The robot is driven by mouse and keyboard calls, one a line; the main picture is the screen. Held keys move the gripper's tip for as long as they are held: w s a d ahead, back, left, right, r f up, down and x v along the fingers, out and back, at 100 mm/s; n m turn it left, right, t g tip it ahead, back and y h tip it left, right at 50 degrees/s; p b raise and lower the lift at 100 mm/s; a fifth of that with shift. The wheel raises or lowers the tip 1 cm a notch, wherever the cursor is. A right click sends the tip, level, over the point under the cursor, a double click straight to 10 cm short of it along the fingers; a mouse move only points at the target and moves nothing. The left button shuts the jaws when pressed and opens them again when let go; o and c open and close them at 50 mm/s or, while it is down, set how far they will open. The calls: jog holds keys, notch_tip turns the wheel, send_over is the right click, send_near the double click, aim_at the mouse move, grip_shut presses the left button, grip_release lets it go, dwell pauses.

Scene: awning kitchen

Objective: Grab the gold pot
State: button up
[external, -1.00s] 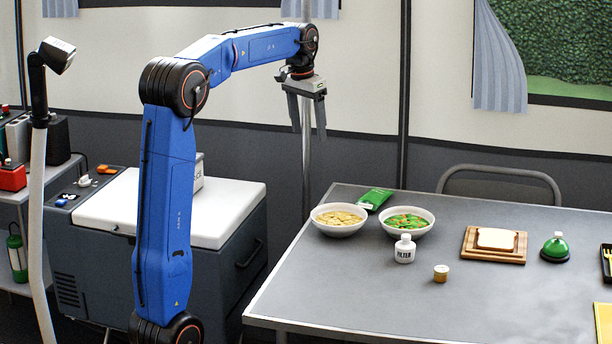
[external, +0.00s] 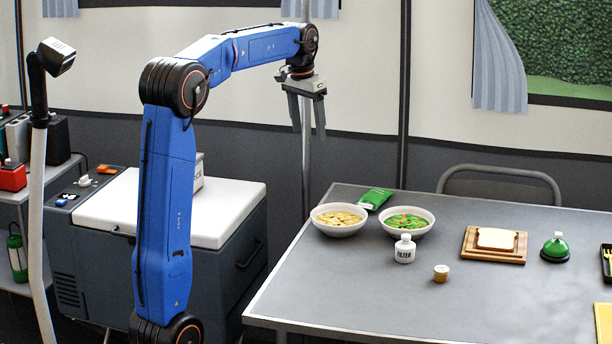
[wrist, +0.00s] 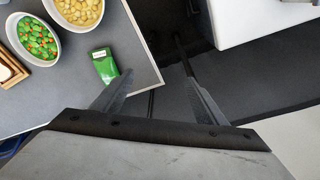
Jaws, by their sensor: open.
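A small gold pot (external: 441,273) with a pale lid stands on the grey table, near its front, in the external view. It does not show in the wrist view. My gripper (external: 307,130) is open and empty. It hangs pointing down, high up and to the left of the pot, well apart from it. In the wrist view the two fingers of my gripper (wrist: 158,82) are spread wide, with the table's edge and the dark floor below them.
On the grey table (external: 340,295), a white FILTER bottle (external: 404,249) stands left of and behind the pot. Two food bowls (external: 339,220) and a green packet (external: 375,199) are further back. A bread board (external: 494,245) and a green-topped item (external: 555,247) are to the right. The table front is clear.

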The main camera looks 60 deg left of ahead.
jog(key=c, duration=0.3)
jog(key=shift+c, duration=0.2)
